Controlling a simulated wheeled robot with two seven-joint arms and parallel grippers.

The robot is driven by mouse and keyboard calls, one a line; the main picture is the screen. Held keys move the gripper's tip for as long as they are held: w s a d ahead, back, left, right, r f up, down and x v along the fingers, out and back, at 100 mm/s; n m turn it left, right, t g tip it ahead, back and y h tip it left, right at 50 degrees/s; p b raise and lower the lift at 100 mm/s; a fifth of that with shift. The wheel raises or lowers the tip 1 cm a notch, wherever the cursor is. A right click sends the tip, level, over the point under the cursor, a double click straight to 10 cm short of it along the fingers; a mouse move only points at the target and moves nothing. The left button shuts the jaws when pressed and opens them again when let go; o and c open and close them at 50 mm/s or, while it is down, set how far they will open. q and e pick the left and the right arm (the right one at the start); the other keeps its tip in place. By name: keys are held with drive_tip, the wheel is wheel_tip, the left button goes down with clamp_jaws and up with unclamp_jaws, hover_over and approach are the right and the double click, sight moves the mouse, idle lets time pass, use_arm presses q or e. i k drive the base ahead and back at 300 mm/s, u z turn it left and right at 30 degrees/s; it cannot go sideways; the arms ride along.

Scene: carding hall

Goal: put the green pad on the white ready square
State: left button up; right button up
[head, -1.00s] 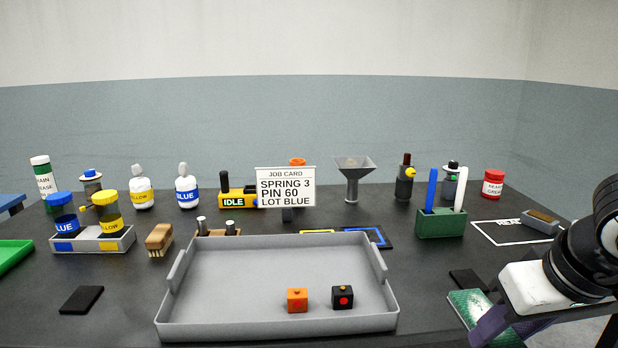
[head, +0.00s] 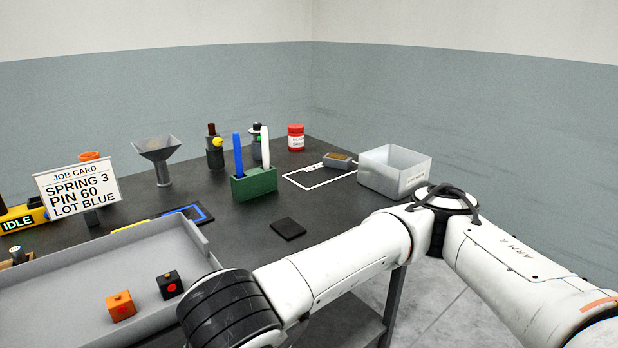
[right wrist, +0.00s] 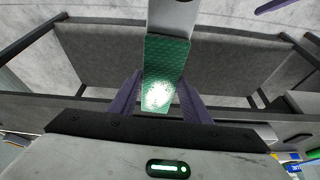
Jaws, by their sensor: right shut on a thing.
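The green pad (right wrist: 166,72) is between the purple fingers of my right gripper (right wrist: 161,92) in the right wrist view. The fingers are shut on it, and a bright patch of light lies on its near end. The head view shows only my right arm; the gripper and pad are out of sight there. The white ready square (head: 308,189) is a white outline on the dark table, at the far right in the head view. A grey block with a brown top (head: 338,163) sits at its back right part. My left gripper is not in view.
A grey bin (head: 408,181) stands right of the square. A green holder with blue and white sticks (head: 254,186) stands left of it, and a red jar (head: 296,140) behind. A black mat (head: 288,228) lies in front. The grey tray (head: 130,262) holds orange and black blocks.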

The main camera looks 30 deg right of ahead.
sight(319, 173)
drive_tip(key=z, duration=2.7)
drive_tip(key=i, duration=4.45)
drive_tip(key=u, duration=5.1)
drive_tip(key=i, duration=0.45)
drive_tip(key=z, duration=0.15)
